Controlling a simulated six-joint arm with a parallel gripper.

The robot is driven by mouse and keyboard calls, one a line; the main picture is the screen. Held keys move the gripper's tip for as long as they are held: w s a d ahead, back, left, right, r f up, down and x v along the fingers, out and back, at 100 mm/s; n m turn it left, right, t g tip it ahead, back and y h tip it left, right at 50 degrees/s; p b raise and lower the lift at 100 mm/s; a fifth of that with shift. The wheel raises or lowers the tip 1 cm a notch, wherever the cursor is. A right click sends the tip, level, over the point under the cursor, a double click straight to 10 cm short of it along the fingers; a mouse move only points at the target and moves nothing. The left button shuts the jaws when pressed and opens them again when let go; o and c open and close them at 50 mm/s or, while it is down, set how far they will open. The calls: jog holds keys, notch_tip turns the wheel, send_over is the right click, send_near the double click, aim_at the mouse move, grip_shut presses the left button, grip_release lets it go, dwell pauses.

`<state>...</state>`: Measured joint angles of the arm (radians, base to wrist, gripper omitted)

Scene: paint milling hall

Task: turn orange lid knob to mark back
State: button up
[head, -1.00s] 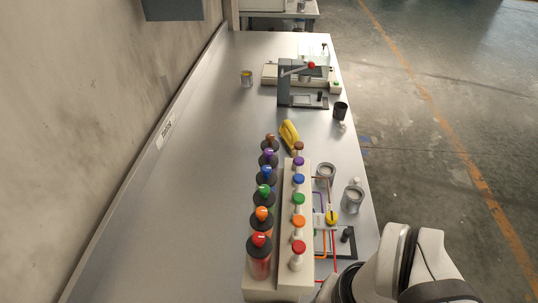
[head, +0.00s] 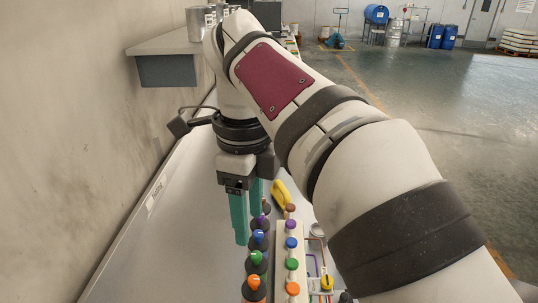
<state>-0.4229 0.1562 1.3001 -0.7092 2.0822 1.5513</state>
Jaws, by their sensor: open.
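The fingers partly cover the lids around the blue knob (head: 258,236) and purple knob (head: 262,221).
The green knob (head: 256,257) is just beyond the orange one. A pale rack (head: 279,268) with coloured caps, including an orange cap (head: 292,288), runs close along the right. A yellow object (head: 281,195) lies behind. The bench left of the row is clear up to the wall.

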aim_at(253, 279)
notch_tip(253, 279, down, 15)
jog(key=shift+f, duration=0.1)
jog(key=shift+c, duration=0.3)
grip_shut()
